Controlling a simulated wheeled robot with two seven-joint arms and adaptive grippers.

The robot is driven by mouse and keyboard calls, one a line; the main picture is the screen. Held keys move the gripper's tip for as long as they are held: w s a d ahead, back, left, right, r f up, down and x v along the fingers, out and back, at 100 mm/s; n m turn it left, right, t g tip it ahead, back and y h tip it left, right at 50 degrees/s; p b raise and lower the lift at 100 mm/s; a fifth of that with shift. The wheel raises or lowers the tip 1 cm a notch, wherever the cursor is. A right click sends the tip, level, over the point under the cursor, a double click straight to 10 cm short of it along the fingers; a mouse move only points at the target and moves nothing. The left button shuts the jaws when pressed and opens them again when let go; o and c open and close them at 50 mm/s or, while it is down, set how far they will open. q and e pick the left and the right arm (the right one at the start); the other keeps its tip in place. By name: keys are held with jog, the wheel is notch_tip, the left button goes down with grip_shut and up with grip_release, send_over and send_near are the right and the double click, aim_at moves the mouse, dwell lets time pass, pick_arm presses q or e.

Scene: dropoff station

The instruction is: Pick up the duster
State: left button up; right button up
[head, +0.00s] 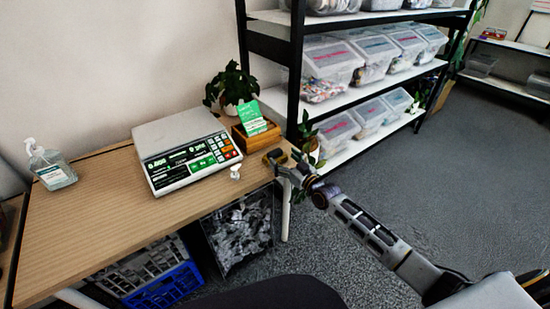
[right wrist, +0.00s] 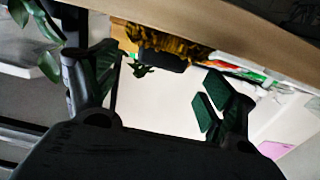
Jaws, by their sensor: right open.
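The duster (head: 274,156) looks like a small dark block with yellow on it, lying at the right front corner of the wooden table (head: 95,210). In the right wrist view the duster (right wrist: 168,45) shows yellow, fuzzy bristles and a dark body at the table edge. My right gripper (head: 284,172) is at that corner, close to the duster. In the right wrist view my right gripper (right wrist: 155,88) is open, its dark green finger pads wide apart with nothing between them. The duster appears beyond the fingertips; contact cannot be told. My left gripper is out of view.
A scale (head: 185,150), a wooden box with a green card (head: 262,120), a small white item (head: 235,172) and a sanitizer bottle (head: 52,168) stand on the table. A shelf with clear bins (head: 330,62) rises behind at right. A blue crate (head: 165,288) sits below.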

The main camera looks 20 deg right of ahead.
aim_at(277, 154)
jog(key=shift+w+a, duration=0.3)
jog(key=shift+w, duration=0.35)
jog(key=shift+w+a+b, duration=0.3)
jog(key=shift+w+b, duration=0.05)
jog(key=shift+w, duration=0.25)
jog(key=shift+x, duration=0.85)
jog(key=shift+w, duration=0.25)
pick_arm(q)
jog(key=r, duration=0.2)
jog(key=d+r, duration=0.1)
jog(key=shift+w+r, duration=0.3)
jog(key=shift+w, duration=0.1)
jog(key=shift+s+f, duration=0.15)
pick_arm(e)
jog(key=shift+c, duration=0.3)
